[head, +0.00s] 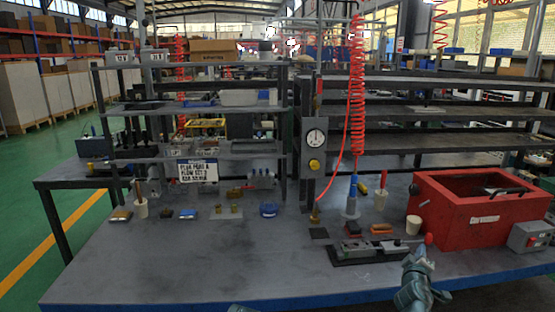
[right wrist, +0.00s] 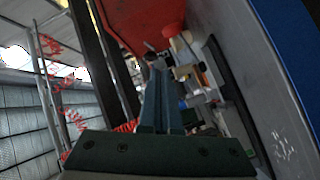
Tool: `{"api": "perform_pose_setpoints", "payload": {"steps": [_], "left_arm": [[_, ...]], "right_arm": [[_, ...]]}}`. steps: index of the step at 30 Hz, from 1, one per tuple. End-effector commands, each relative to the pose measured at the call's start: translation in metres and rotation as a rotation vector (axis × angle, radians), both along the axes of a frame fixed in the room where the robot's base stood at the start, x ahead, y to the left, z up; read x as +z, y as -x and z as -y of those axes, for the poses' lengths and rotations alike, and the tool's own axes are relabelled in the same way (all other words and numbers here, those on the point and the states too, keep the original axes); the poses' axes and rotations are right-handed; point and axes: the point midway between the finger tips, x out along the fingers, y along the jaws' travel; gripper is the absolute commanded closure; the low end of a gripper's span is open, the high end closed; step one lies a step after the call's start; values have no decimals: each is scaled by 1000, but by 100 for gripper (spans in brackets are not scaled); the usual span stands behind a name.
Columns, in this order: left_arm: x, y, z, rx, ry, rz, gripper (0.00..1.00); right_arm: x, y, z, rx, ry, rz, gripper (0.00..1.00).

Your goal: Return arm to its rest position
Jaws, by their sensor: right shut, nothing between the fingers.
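My right gripper (head: 420,252) is at the lower right of the head view, over the front part of the workbench (head: 200,265). Its fingers are together and empty; they also show in the right wrist view (right wrist: 160,95). A grey valve block (head: 365,246) lies on a dark mat (head: 345,262), just left of and behind the gripper. I cannot tell whether the gripper touches anything. My left gripper does not show; only a small dark piece shows at the bottom edge, and I cannot tell what it is.
A red open box (head: 475,222) stands on the right, beside a grey switch box (head: 531,237). A blue-and-grey air tool (head: 352,197) stands under a red coiled hose (head: 357,90). The bench's front left is clear.

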Motion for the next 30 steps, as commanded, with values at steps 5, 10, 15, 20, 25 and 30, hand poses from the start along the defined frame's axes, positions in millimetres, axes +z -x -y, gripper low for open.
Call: {"api": "perform_pose_setpoints", "payload": {"steps": [5,10,15,20,25,30], "left_arm": [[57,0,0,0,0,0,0],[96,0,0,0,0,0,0],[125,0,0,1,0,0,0],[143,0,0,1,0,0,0],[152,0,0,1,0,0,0],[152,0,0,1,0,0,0]], "right_arm": [[-8,5,-98,-95,-324,-143,100],[-36,44,-209,-155,-588,-410,100],[-49,107,-309,-177,-743,-713,100],[-46,163,-372,-181,-805,-953,100],[-41,200,-403,-182,-821,-1098,100],[-41,209,-410,-185,-824,-1138,100]]}}
